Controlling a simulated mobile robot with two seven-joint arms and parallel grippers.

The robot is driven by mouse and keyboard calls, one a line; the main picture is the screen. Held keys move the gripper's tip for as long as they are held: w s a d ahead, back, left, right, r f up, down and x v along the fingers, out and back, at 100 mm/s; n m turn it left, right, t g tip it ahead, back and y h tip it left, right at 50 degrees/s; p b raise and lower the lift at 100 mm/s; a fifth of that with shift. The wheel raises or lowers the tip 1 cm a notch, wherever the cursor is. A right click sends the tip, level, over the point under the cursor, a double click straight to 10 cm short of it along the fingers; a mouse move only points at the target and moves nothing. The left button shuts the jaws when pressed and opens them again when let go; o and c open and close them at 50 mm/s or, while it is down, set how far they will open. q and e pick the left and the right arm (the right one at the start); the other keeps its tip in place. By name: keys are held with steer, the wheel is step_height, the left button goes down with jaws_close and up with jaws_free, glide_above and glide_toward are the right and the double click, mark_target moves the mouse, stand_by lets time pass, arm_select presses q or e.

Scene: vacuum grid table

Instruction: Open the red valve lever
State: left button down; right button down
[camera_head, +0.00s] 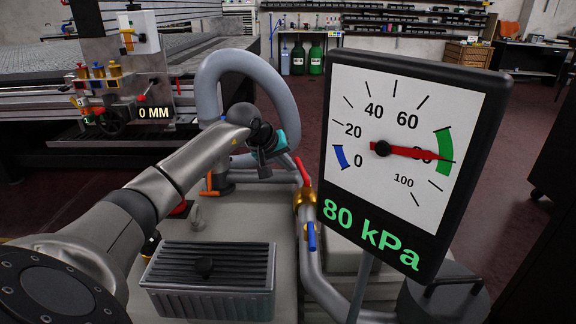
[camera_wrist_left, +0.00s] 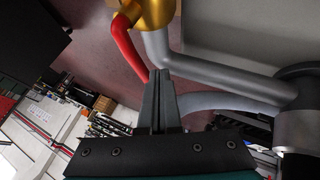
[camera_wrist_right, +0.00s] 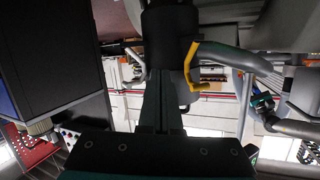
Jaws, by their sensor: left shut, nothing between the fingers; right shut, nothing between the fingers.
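The red valve lever (camera_head: 303,172) rises from the brass valve (camera_head: 305,198) on the grey pipe, left of the gauge. It lies roughly along the pipe in this view. My left gripper (camera_head: 287,155) is just left of the lever's upper end, shut and empty. In the left wrist view, the red lever (camera_wrist_left: 126,45) curves from the brass body (camera_wrist_left: 154,12) down to beside the closed fingertips (camera_wrist_left: 158,76); I cannot tell whether they touch. My right gripper (camera_wrist_right: 160,76) shows only in its own wrist view, shut and empty, below a dark cylinder.
The gauge (camera_head: 350,190) reads 80 kPa, its needle at the green band. A blue lever (camera_head: 311,236) sits lower on the pipe, an orange handle (camera_head: 210,184) to the left. A ribbed grey box (camera_head: 165,265) stands in front. A yellow lever (camera_wrist_right: 188,68) is near my right fingers.

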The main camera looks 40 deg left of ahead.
arm_select(q)
steer(key=shift+w+d+r+p, duration=0.15)
steer(key=shift+w+d+p, duration=0.2)
steer(key=shift+w+p, duration=0.25)
arm_select(e)
steer(key=shift+d+f+g+h, duration=0.55)
steer(key=shift+d+g, duration=0.3)
steer(key=shift+g, duration=0.15)
